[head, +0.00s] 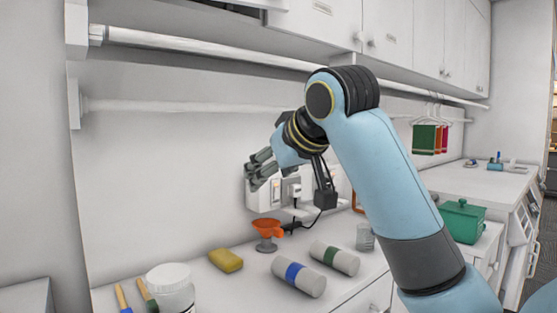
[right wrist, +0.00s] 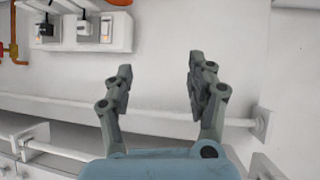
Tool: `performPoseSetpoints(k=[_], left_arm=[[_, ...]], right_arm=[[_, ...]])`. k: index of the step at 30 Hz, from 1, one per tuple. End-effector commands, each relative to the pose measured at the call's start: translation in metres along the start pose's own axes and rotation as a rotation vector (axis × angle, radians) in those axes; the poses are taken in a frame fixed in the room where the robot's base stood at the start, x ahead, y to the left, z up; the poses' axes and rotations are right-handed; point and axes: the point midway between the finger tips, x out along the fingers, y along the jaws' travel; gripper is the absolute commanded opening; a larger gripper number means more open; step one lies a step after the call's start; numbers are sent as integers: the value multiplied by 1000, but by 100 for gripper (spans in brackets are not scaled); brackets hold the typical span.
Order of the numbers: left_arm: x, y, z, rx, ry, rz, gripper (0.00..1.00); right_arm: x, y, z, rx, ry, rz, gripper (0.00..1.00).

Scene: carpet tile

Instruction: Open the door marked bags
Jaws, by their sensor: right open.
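White wall cabinet doors run along the top of the head view. The nearest door (head: 318,24) and the one to its right (head: 397,22) carry small label plates and round knobs. The lettering is too small to read, so I cannot tell which is marked bags. Both look shut. My right gripper (head: 260,168) is open and empty, below the cabinets and in front of the wall by a socket panel. In the right wrist view its two fingers (right wrist: 158,82) are spread with only wall and rod between them. My left gripper is not in view.
A white rod (head: 210,47) runs below the cabinets. The counter holds an orange funnel (head: 267,232), a yellow sponge (head: 226,260), two cylinders (head: 299,275), a glass (head: 365,238) and a white jar (head: 172,288). A green pot (head: 464,220) stands at right.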

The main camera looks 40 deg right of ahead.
Motion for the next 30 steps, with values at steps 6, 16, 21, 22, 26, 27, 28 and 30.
performPoseSetpoints(k=[6,16,21,22,26,27,28,30], left_arm=[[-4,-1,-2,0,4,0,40],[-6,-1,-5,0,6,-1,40],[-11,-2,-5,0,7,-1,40],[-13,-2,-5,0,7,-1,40],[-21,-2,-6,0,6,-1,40],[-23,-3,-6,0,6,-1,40],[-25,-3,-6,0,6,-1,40],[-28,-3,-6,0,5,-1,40]], right_arm=[[-120,41,-190,65,342,45,57],[-239,72,-279,122,567,71,57],[-229,74,-291,126,570,69,57],[-224,75,-294,126,569,69,57],[-202,78,-309,126,569,70,57],[-195,79,-313,125,570,70,57],[-190,79,-316,125,569,70,57],[-179,80,-323,126,570,69,57]])
